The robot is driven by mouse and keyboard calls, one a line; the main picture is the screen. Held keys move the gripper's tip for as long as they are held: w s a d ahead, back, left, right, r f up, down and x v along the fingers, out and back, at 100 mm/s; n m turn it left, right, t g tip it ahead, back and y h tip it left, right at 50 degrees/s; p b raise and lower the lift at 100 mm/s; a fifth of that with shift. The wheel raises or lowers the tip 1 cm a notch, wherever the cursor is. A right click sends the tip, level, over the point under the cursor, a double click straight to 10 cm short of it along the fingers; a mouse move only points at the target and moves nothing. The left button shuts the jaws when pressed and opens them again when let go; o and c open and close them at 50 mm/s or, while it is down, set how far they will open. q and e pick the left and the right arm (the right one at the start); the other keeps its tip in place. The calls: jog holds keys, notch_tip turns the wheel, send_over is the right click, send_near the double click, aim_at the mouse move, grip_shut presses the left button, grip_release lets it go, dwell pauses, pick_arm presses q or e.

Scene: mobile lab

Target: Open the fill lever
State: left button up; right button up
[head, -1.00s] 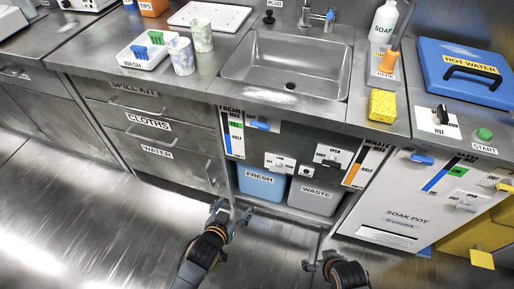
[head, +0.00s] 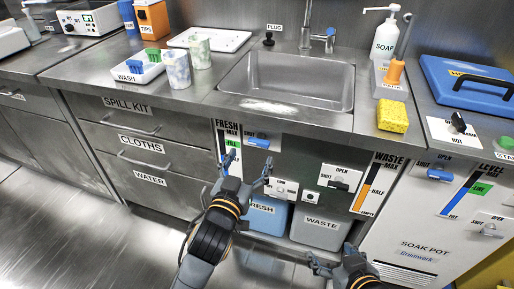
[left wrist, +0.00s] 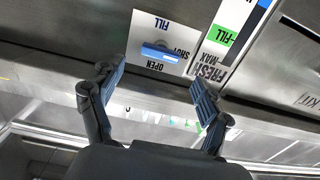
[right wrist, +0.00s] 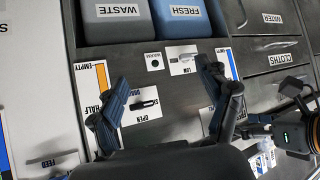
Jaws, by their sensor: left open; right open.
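The fill lever is a blue handle (head: 258,142) on a white plate on the cabinet front, just right of the FRESH gauge. In the left wrist view the lever (left wrist: 161,53) lies level on its plate, upside down in the picture, with one end by the word SHUT. OPEN and FILL are also printed there. My left gripper (head: 246,168) is open and empty, just below and in front of the lever; its fingers (left wrist: 155,85) are spread and apart from it. My right gripper (head: 330,256) is open and empty, low in front of the WASTE container.
A drain lever (right wrist: 145,104) and a LOW switch plate (head: 281,188) sit right of the fill lever. Blue FRESH (head: 264,216) and grey WASTE (head: 318,231) containers stand below. The counter edge (head: 290,118) overhangs the panel. The floor at left is clear.

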aim_at(258, 144)
pick_arm(q)
jog(key=b+x, duration=0.1)
jog(key=x, duration=0.4)
jog(key=shift+w+d, duration=0.2)
jog(key=shift+w, duration=0.25)
pick_arm(e)
jog(key=w+a+r+t+y, duration=0.1)
jog(key=w+r+t, duration=0.2)
jog(key=r, duration=0.2)
jog(key=shift+w+a, duration=0.35)
jog(key=shift+w, duration=0.05)
pick_arm(q)
jog(key=shift+c, duration=0.2)
jog(key=c, duration=1.1)
pick_arm(e)
jog(key=shift+f, duration=0.1)
